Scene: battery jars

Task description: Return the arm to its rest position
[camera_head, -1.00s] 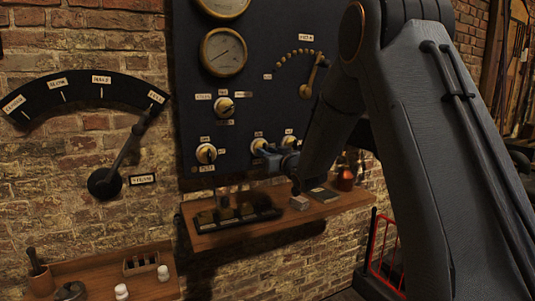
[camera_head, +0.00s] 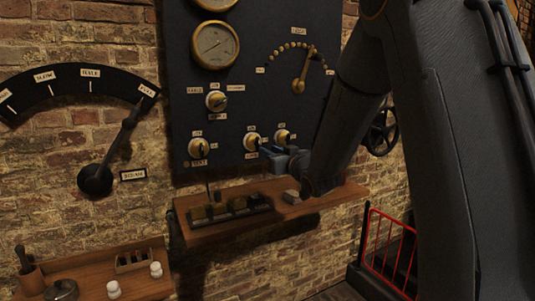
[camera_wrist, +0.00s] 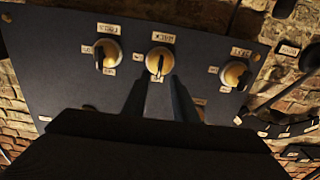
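My arm reaches in from the right of the head view toward the dark wall panel (camera_head: 240,110). My gripper (camera_head: 266,152) is just in front of the panel's lower row, close to the middle knob (camera_head: 252,141). In the wrist view my gripper (camera_wrist: 158,88) has its two dark fingers apart with a gap between them. The middle knob (camera_wrist: 158,62) shows beyond the fingertips, and nothing appears held. Whether a finger touches the panel or knob, I cannot tell.
A wooden shelf (camera_head: 335,196) with dark items is just below my gripper. A lower shelf (camera_head: 140,288) holds white jars (camera_head: 156,270). A large lever (camera_head: 113,153) is on the brick wall at left. A handwheel (camera_head: 382,132) and red rail (camera_head: 388,255) are right.

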